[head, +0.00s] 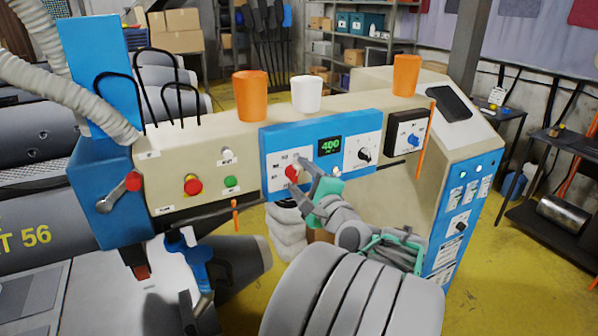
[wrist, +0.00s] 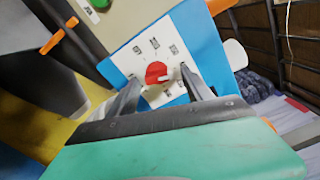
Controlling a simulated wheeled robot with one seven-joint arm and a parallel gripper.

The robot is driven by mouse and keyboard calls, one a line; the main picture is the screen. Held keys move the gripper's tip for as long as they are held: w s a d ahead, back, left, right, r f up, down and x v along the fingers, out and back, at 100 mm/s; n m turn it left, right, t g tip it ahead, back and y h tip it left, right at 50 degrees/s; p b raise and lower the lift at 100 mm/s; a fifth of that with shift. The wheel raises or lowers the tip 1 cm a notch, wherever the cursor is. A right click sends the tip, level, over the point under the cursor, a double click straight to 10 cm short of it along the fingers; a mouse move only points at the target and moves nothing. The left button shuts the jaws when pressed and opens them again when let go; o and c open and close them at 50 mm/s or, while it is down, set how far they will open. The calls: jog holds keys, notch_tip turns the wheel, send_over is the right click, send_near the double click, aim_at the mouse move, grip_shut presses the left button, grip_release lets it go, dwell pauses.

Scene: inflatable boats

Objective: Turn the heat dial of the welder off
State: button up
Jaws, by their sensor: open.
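The welder's blue control panel (head: 268,142) is at the middle of the head view. It has a green display (head: 330,146) reading 400, with a red dial (head: 292,174) at its left and a black dial (head: 364,155) at its right. The red dial also shows in the wrist view (wrist: 156,72), on a white plate with several small labels around it. My gripper (head: 305,172) is at the red dial, its fingers open to either side of it in the wrist view (wrist: 160,78). I cannot tell whether they touch it. The dial's pointer direction is unclear.
Left of the panel are a red button (head: 193,185) and a green button (head: 231,182). A blue dial (head: 414,141) is further right. Two orange cups (head: 250,95) (head: 406,75) and a white cup (head: 307,94) stand on top. An orange stick (head: 235,216) hangs below the housing.

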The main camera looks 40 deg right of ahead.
jog(key=shift+w, duration=0.25)
jog(key=shift+c, duration=0.6)
grip_shut()
